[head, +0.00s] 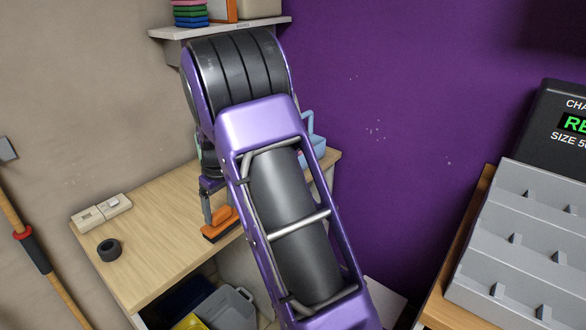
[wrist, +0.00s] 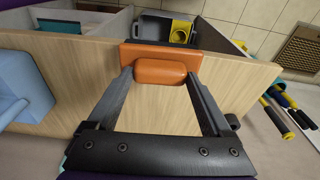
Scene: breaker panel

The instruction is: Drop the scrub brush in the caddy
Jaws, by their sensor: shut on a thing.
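The scrub brush is an orange block with a rounded orange grip and a dark underside; it shows left of my arm in the head view (head: 220,226) and between my fingertips in the wrist view (wrist: 160,69). My gripper (head: 213,205) is shut on its grip, with one finger on each side. The brush is by the wooden desk top; I cannot tell whether it touches the wood. A light blue caddy with a handle (head: 311,127) stands at the desk's far right end, partly hidden by my arm. A light blue body, likely the caddy, shows at the wrist view's left edge (wrist: 20,82).
The wooden desk (head: 160,262) carries a black tape roll (head: 109,250) and white blocks (head: 101,212) at left. A grey bin (head: 228,308) sits below it. A wall shelf (head: 220,28) overhangs the back. A grey stepped rack (head: 520,245) stands right.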

